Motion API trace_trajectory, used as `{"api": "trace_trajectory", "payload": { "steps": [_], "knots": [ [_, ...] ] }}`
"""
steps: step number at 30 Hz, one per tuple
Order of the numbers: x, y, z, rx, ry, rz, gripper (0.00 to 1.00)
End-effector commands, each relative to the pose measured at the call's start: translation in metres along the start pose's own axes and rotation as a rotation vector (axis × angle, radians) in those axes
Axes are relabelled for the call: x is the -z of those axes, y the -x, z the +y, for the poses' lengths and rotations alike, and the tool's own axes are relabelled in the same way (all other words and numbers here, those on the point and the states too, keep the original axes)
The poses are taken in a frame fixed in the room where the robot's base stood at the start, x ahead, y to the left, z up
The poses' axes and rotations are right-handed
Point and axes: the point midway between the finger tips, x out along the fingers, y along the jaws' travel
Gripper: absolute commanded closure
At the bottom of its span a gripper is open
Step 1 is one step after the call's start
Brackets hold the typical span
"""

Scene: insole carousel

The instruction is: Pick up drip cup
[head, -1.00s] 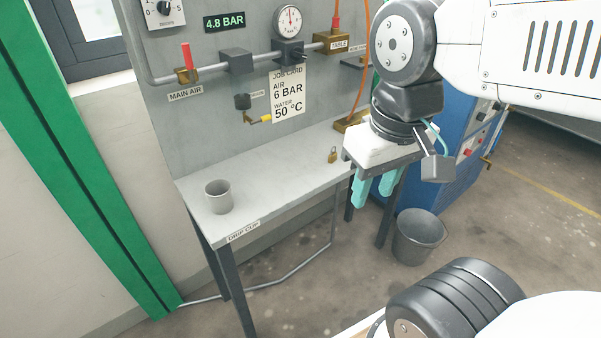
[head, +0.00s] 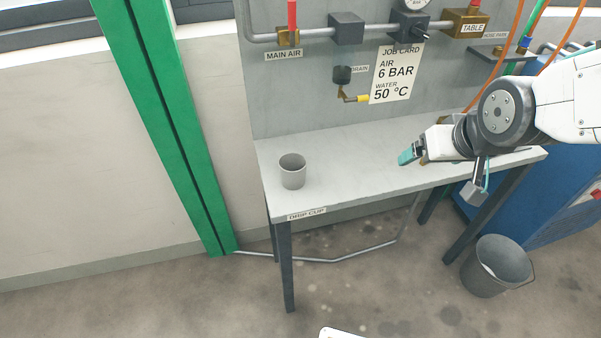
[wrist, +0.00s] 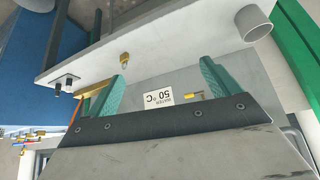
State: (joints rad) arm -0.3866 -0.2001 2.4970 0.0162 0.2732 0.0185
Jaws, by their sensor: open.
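The drip cup (head: 292,171) is a small grey open-topped cup. It stands upright on the left end of the grey bench (head: 350,178), above the DRIP CUP label (head: 307,214). It also shows at the upper right of the wrist view (wrist: 253,22). My gripper (head: 406,157) has teal fingers and is over the bench, to the right of the cup and apart from it. In the wrist view its fingers (wrist: 160,84) are spread apart with nothing between them.
A grey panel behind the bench carries pipes, the drain valve (head: 343,76) and the job card (head: 396,73). A brass padlock (wrist: 125,58) shows on the bench. A grey bucket (head: 497,266) stands on the floor at right. The bench top between cup and gripper looks clear.

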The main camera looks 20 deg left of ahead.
Motion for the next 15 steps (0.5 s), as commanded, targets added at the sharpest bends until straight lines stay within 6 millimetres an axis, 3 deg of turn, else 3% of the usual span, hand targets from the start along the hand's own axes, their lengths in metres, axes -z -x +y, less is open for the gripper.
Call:
{"api": "trace_trajectory", "payload": {
  "steps": [1, 6, 10, 15],
  "knots": [
    [0.007, -0.025, -0.021, 0.026, 0.039, 0.035, 0.12],
    [0.028, -0.091, -0.092, 0.106, 0.141, 0.214, 0.12],
    [0.027, -0.129, -0.148, 0.175, 0.203, 0.342, 0.12],
    [0.015, -0.156, -0.2, 0.243, 0.255, 0.466, 0.12]
  ]
}}
